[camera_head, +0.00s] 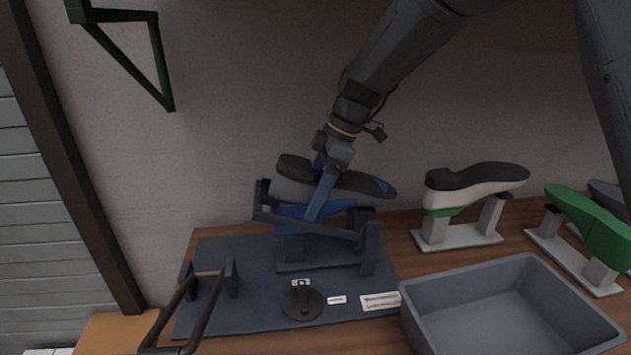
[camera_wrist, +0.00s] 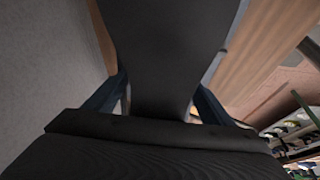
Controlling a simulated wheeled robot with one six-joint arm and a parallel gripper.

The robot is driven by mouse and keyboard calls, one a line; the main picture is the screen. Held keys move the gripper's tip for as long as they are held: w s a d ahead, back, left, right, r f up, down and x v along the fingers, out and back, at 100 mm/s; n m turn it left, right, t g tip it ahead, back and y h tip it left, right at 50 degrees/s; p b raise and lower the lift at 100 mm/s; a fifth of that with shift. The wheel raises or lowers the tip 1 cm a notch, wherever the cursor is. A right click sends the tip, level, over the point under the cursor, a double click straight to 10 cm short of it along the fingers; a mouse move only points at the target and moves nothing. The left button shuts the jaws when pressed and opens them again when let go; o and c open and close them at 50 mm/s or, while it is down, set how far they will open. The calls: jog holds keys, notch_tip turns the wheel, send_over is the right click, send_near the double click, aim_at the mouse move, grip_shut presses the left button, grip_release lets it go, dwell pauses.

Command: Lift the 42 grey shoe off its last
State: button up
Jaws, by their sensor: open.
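The grey shoe (camera_head: 292,188) sits sole up on a blue last (camera_head: 290,211) in a dark stand (camera_head: 322,268) at the middle of the head view. Its dark sole has a blue patch at the right end. My gripper (camera_head: 318,205) comes down over the shoe, with one blue finger across its near side. The far finger is mostly hidden. In the wrist view the dark sole (camera_wrist: 172,50) lies between my two spread fingers (camera_wrist: 155,100). I cannot tell whether the fingers touch the shoe. The size label is not readable.
A grey bin (camera_head: 510,300) stands front right. A white shoe (camera_head: 465,192) and a green shoe (camera_head: 592,222) stand on lasts at right. A dark mat (camera_head: 215,315) carries a round black piece (camera_head: 303,303) and small labels. A dark rail frame (camera_head: 190,305) is at left.

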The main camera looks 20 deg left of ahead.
jog(key=c, duration=1.4)
